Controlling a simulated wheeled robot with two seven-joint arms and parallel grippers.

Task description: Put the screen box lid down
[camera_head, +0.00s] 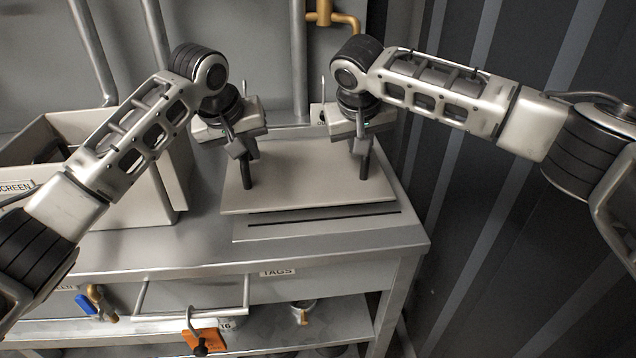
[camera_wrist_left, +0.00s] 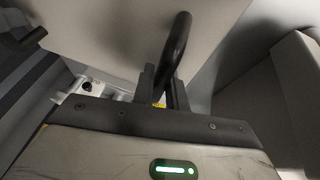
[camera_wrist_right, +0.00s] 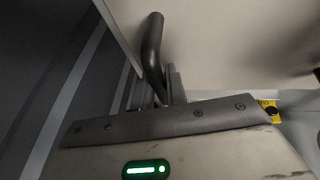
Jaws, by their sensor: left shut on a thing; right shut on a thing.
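The screen box lid (camera_head: 305,178) is a flat grey panel with two dark upright handles, on the right part of the metal bench top. It looks slightly above a thin plate beneath it; I cannot tell whether it touches. My left gripper (camera_head: 243,158) is shut on the left handle (camera_wrist_left: 178,50), and the lid fills much of the left wrist view (camera_wrist_left: 115,35). My right gripper (camera_head: 360,148) is shut on the right handle (camera_wrist_right: 152,50). The lid's surface also shows in the right wrist view (camera_wrist_right: 225,40).
An open grey box (camera_head: 125,210) labelled SCREEN stands on the bench at the left. The bench top (camera_head: 330,243) has bare room at the front. A dark ribbed wall (camera_head: 500,220) is close on the right. A drawer labelled TAGS (camera_head: 277,272) and a shelf with an orange item (camera_head: 205,340) are below.

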